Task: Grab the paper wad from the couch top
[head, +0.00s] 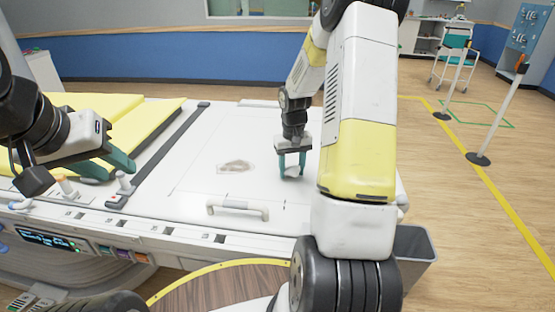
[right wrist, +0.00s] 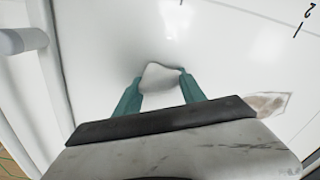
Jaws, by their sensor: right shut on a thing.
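The paper wad (right wrist: 161,77) is a small white lump between the two teal fingers of my right gripper (right wrist: 160,90) in the right wrist view. The fingers touch it from both sides. In the head view my right gripper (head: 291,170) points down at the white couch top (head: 200,180), and the wad (head: 292,172) is partly hidden by the fingers. It is at or very close to the surface; I cannot tell if it touches.
A white handle (head: 237,209) stands at the front edge. Yellow pads (head: 150,115) cover the left part. A grey bin (head: 413,255) stands at the couch's right end.

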